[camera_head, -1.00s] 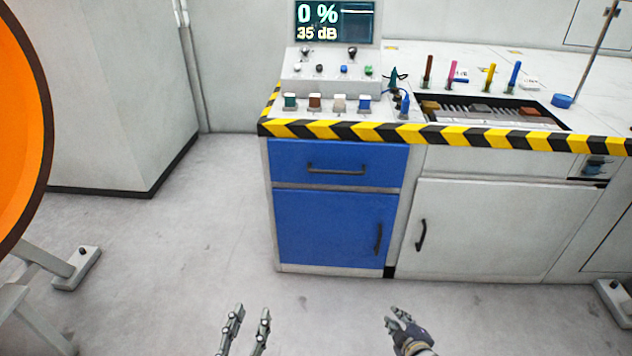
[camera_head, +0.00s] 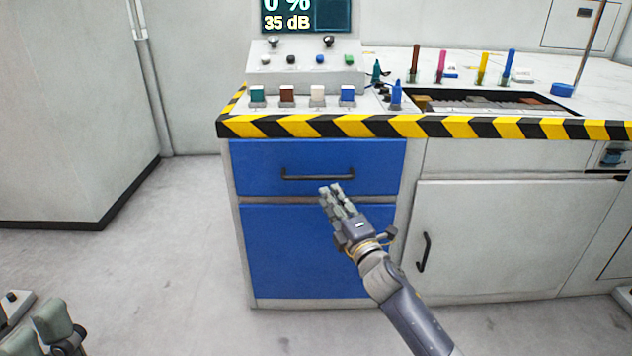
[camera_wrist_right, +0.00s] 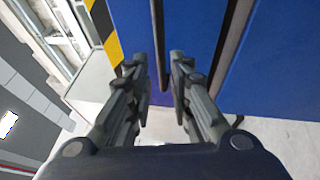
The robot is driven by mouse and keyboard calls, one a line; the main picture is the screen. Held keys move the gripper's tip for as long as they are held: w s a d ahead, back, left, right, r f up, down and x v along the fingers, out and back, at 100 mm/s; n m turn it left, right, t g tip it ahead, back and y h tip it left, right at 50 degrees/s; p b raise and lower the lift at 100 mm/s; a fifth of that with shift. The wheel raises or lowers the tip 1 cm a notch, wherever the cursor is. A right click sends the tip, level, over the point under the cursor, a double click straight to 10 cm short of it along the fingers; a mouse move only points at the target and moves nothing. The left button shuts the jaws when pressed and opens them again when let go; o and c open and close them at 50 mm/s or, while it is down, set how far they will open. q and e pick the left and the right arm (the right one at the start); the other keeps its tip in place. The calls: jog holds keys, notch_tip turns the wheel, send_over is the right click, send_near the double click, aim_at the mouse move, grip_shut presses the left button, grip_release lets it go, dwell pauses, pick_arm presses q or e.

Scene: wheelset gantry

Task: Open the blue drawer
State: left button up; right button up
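The blue drawer (camera_head: 260,165) is the top front of the cabinet under the counter's left end, and it is shut. Its dark horizontal bar handle (camera_head: 318,177) shows in the head view. My right gripper (camera_head: 331,190) is just below and in front of the handle. In the right wrist view its two fingers (camera_wrist_right: 160,58) are apart, with the dark handle bar (camera_wrist_right: 158,25) running between them in the picture. Contact cannot be told. My left gripper (camera_head: 52,328) shows only partly at the bottom left, away from the cabinet; its opening is unclear.
A blue door (camera_head: 285,255) sits below the drawer. A white cabinet door (camera_head: 510,240) is to the right. The counter edge with yellow-black stripes (camera_head: 330,126) overhangs the drawer. Buttons and a control panel (camera_head: 305,68) stand above. The floor (camera_head: 185,230) at left is clear.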

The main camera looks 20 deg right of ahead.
aim_at(320, 179)
jog(key=b+x, duration=0.2)
jog(key=x, duration=0.6)
jog(key=shift+w, duration=0.35)
grip_shut()
